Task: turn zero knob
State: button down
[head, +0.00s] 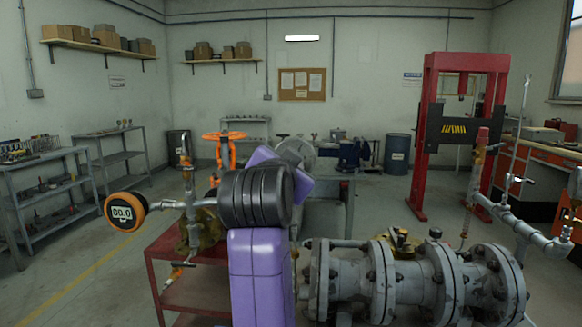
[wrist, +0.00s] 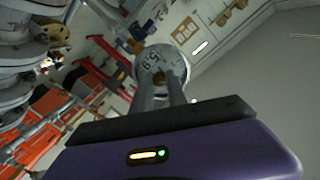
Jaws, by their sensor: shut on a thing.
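A round pale grey dial (wrist: 152,60) with dark numerals and marks on its face shows straight ahead of my fingers in the wrist view. My gripper (wrist: 163,80) reaches to the middle of this dial, and its two grey fingers are close together, shut on a small brownish knob (wrist: 158,76) at the centre. The fingers hide much of the knob. In the head view my purple and black arm covers the fingertips and the knob; only part of a round grey disc shows behind it.
A digital gauge (head: 122,212) with an orange rim reads 00.0 at left. An orange handwheel (head: 224,136) stands behind my arm. Large flanged grey pipework (head: 405,282) lies close at right. A red table (head: 170,255) stands below.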

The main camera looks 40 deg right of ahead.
jog(key=shift+f, duration=0.1)
jog(key=c, duration=1.3)
grip_release()
jog(key=shift+a, duration=0.1)
jog(key=v, duration=0.7)
jog(key=shift+s+a+b, duration=0.25)
jog(key=shift+b, duration=0.1)
